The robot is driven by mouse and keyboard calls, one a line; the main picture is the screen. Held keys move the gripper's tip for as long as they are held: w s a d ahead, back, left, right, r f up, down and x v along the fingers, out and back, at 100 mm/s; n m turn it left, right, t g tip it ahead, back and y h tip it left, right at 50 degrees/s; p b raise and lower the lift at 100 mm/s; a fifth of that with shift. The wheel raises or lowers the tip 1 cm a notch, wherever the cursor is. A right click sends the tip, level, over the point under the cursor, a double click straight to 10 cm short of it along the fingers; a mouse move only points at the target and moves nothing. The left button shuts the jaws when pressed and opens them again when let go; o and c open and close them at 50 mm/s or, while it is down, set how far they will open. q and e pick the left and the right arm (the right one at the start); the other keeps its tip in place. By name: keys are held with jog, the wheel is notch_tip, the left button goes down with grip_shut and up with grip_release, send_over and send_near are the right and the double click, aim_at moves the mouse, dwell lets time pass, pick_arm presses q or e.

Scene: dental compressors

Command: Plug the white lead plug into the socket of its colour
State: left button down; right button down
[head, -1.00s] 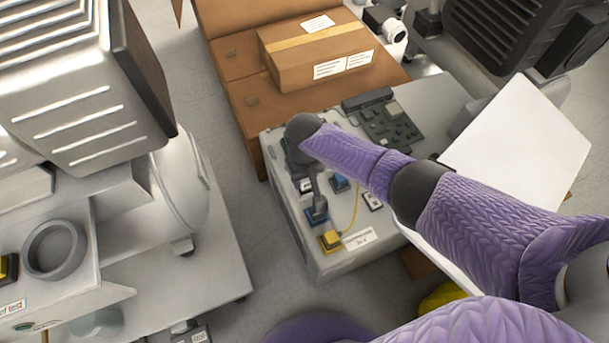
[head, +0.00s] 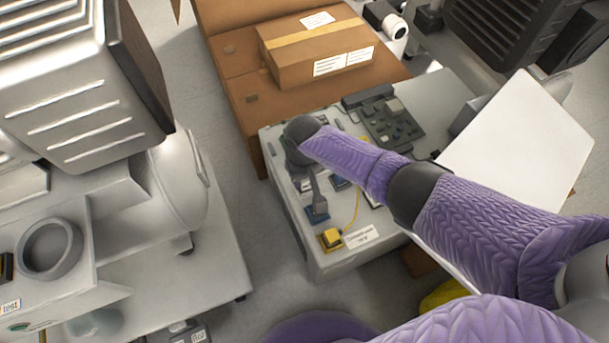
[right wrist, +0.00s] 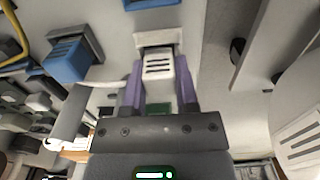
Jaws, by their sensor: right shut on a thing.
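In the right wrist view, my right gripper (right wrist: 158,75) is shut on the white plug (right wrist: 158,66), with one purple finger on each side. The plug's far end is at a pale socket (right wrist: 157,38) with a dark opening, and the two line up. I cannot tell how deep the plug sits. In the head view, my right gripper (head: 303,160) is over the left part of the grey panel box (head: 325,262); its fingers and the plug are mostly hidden under the dark wrist. My left gripper is out of view.
A blue block (right wrist: 70,60) and another blue part (right wrist: 150,4) lie close to the plug. A yellow plug (head: 331,238) with a yellow lead stands at the panel's front. A dark keypad-like unit (head: 391,124) and a cardboard box (head: 318,50) are behind.

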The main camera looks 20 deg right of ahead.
jog(key=shift+f, duration=0.1)
grip_release()
dwell(0.4)
notch_tip(320, 180, up, 7)
jog(key=p, duration=0.5)
jog(key=shift+r+p, duration=0.2)
jog(key=shift+p, duration=0.2)
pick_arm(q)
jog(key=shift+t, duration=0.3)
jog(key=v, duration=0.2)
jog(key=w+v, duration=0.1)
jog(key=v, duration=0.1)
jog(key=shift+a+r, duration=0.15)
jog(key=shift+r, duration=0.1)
pick_arm(e)
jog(key=shift+f, duration=0.25)
